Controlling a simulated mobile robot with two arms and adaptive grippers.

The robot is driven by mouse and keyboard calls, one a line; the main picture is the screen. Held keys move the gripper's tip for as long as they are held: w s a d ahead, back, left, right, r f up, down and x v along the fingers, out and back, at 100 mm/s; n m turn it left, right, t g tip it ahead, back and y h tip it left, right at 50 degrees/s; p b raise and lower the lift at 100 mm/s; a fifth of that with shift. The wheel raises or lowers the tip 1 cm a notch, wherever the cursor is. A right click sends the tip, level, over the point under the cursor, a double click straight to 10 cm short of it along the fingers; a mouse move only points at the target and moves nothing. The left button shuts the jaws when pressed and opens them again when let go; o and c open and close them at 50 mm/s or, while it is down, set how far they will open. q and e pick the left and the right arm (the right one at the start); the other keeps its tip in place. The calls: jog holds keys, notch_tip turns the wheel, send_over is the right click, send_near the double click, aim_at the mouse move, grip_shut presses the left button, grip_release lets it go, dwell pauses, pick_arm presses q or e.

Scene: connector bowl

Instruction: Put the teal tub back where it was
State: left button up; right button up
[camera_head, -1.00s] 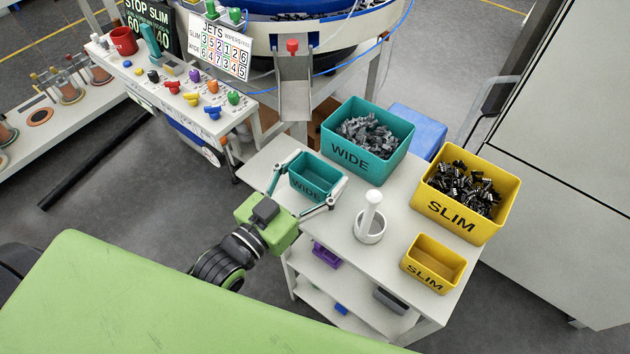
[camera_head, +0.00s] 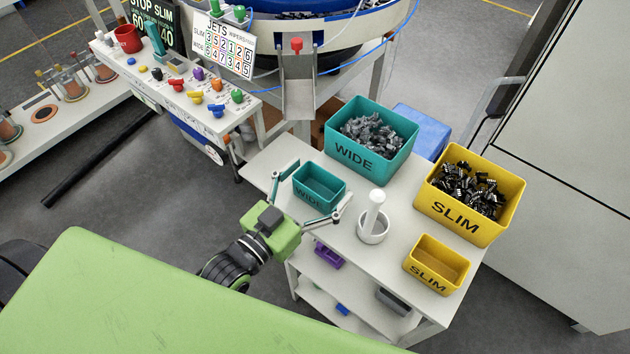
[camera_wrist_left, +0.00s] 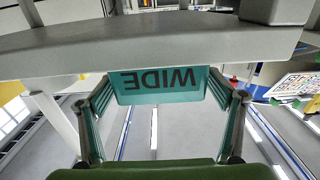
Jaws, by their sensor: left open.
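The small teal tub (camera_head: 308,196), marked WIDE, appears to sit upright at the left end of the white cart top, in front of the large teal WIDE bin (camera_head: 352,156). My left gripper (camera_head: 322,180) comes in from the front left, with one finger on each side of the tub. It is open, and a gap shows beside the left finger. In the left wrist view the tub (camera_wrist_left: 160,86) shows upside down between the spread fingers. The tub looks empty. My right gripper is not in view.
A white mortar with a pestle (camera_head: 373,229) stands close to the right finger. The large yellow SLIM bin (camera_head: 455,216) and small yellow SLIM tub (camera_head: 430,276) are further right. A metal chute (camera_head: 298,100) hangs behind the cart. A green surface (camera_head: 150,300) fills the front left.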

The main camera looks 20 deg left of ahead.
pick_arm(q)
jog(key=shift+r, duration=0.15)
jog(key=b+v, duration=0.1)
jog(key=v, duration=1.1)
jog(key=s+a+f+g+y, duration=0.1)
jog(key=s+a+f+g, duration=0.1)
jog(key=f, duration=1)
jog(key=s+a+f+n+g+y, duration=0.1)
jog(key=a+f+g+y, duration=0.15)
jog(key=f, duration=0.85)
jog(key=s+a+f+g+y, duration=0.1)
jog(key=s+a+f+g, duration=0.15)
jog(key=f, duration=0.95)
jog(key=s+f+g+y, duration=0.1)
jog(key=s+f+g, duration=0.8)
jog(key=s+f, duration=1.1)
jog(key=shift+s+d+f+n+y, duration=0.15)
jog(key=shift+d+f+n+y, duration=0.2)
jog(key=shift+f, duration=0.6)
